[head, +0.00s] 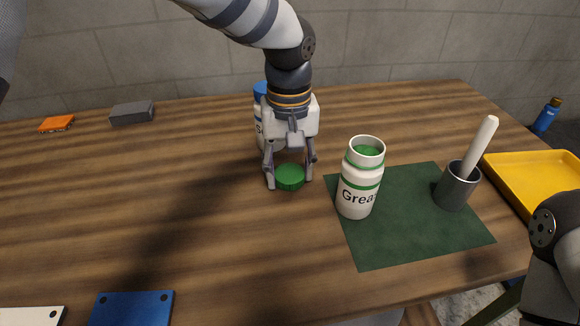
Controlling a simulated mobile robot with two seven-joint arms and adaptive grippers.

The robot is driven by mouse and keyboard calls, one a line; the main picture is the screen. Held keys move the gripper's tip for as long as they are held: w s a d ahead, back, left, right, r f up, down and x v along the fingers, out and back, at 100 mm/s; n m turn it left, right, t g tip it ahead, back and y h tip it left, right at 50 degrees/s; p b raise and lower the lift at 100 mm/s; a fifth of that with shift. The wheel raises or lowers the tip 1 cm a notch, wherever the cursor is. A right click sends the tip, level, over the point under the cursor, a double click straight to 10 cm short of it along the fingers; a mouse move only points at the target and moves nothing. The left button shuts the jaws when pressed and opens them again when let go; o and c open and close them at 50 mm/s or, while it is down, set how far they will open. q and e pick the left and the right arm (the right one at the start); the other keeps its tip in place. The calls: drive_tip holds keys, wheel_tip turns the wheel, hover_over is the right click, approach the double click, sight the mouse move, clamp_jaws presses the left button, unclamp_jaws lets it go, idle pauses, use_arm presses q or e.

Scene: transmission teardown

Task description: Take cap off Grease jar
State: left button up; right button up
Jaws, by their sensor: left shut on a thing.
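The Grease jar (357,192) is white with green bands and stands upright at the left edge of a green mat (410,230). Its top is open and green grease (366,151) shows inside. The green cap (290,177) is off the jar, to its left. My left gripper (290,182) points down with its fingers on either side of the cap and is shut on it, at or just above the wooden table. My right gripper is out of view; only part of my right arm shows at the lower right.
A bottle with a blue cap (260,89) stands partly hidden behind my left gripper. A dark cup (456,187) with a white-handled tool (481,145) is on the mat. A yellow tray (535,170) is at right. The table's left middle is clear.

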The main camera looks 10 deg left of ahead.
use_arm(q)
drive_tip(key=shift+f, duration=0.15)
drive_tip(key=o, duration=1.3)
